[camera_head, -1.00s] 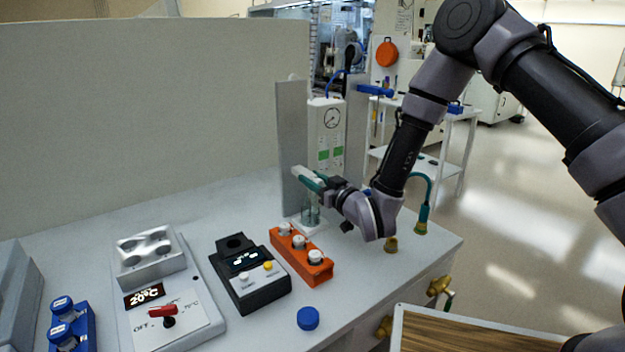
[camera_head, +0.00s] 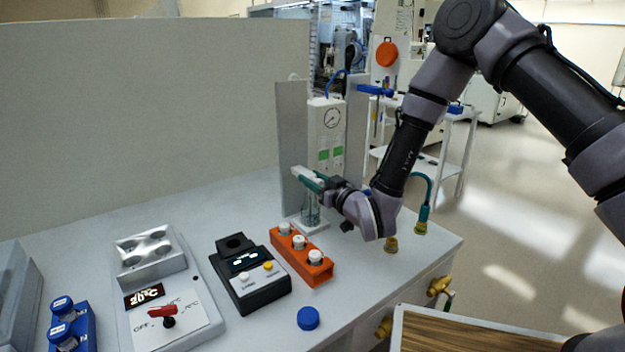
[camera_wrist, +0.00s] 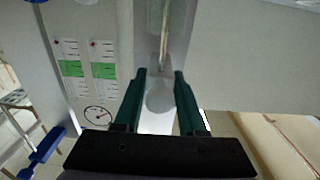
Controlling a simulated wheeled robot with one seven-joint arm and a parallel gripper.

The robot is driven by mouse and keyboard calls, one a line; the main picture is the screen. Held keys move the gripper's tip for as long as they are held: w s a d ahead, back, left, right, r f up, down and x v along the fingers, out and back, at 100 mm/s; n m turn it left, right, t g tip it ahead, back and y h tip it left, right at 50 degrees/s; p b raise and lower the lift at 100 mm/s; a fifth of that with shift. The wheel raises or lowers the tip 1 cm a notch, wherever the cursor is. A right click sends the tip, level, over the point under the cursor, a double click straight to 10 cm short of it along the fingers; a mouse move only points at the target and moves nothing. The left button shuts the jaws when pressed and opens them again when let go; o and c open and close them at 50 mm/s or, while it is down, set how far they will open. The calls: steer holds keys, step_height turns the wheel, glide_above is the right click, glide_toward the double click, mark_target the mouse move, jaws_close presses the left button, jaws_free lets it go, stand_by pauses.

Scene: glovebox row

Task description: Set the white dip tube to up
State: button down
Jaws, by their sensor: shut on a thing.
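My gripper (camera_head: 303,176) is at the stand at the back of the bench, its green fingers level above a clear glass vessel (camera_head: 311,214). In the wrist view my gripper (camera_wrist: 164,74) has its two fingers on either side of a white round piece (camera_wrist: 160,98), which I take to be the top of the white dip tube. A thin pale rod (camera_wrist: 164,50), seemingly the tube, runs from there into the clear vessel. The fingers are shut on the piece. In the head view the fingers largely hide the tube's top.
A gauge panel (camera_head: 326,130) stands behind the vessel, beside a grey upright plate (camera_head: 292,140). An orange vial rack (camera_head: 312,270), a black instrument (camera_head: 258,295) and a blue cap (camera_head: 308,318) lie in front. Brass and green taps (camera_head: 421,222) stand to the right.

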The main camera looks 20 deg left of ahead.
stand_by(0.4)
step_height(320, 180, up, 21)
steer(key=shift+r, duration=0.15)
stand_by(0.3)
steer(key=c, duration=0.7)
jaws_free()
steer(key=shift+o, duration=0.2)
steer(key=v, duration=1)
steer(key=shift+s+d, duration=0.2)
steer(key=shift+d, duration=0.15)
